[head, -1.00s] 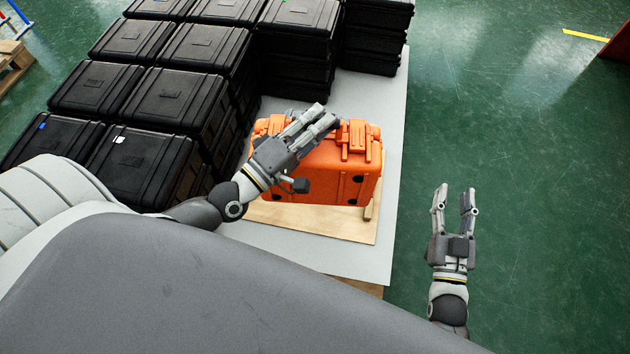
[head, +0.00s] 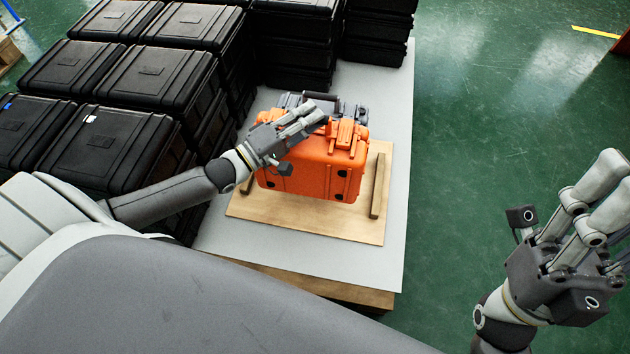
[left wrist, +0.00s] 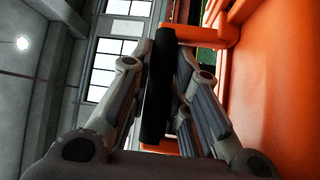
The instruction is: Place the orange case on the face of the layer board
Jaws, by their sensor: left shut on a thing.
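The orange case (head: 312,172) stands upright over the tan wooden board (head: 300,219), between its two raised strips. I cannot tell whether its underside touches the board. My left gripper (head: 315,113) is at the top of the case. In the left wrist view, its fingers (left wrist: 160,85) are shut on a black bar-shaped handle (left wrist: 157,95), with the orange case wall (left wrist: 270,90) close on the right. My right gripper (head: 615,185) is open and empty at the right edge, over the floor. The board lies on a grey sheet (head: 385,110).
Stacks of black cases (head: 110,145) stand close on the left, and more (head: 380,35) stand behind. Green floor (head: 470,120) is clear on the right.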

